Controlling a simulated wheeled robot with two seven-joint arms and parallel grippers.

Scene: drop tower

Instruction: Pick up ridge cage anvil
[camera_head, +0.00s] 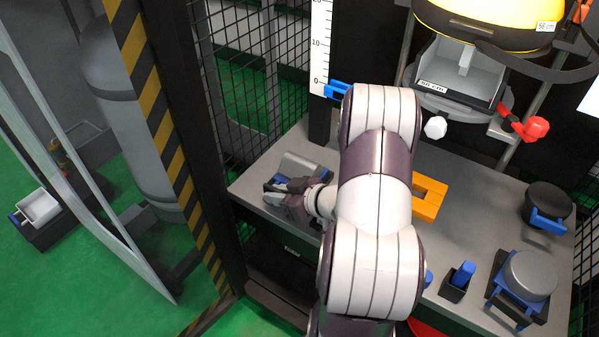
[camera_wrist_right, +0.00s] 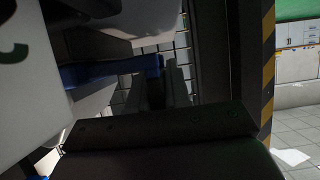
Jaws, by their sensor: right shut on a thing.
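The ridge cage anvil (camera_head: 304,166) is a grey block with a blue handle, at the left end of the grey table in the head view. My right gripper (camera_head: 276,187) is at its near-left side, shut on the blue handle. In the right wrist view the blue handle (camera_wrist_right: 110,70) runs to the dark fingers (camera_wrist_right: 160,86), with grey metal above it. The arm hides part of the table, and I cannot tell whether the anvil touches the tabletop. My left gripper is not in view.
An orange block (camera_head: 429,197) lies right of my arm. A round grey piece (camera_head: 531,274), a black round piece (camera_head: 547,198) and a small blue-handled piece (camera_head: 459,279) stand at the right. A striped post (camera_head: 160,120) and mesh border the table's left side.

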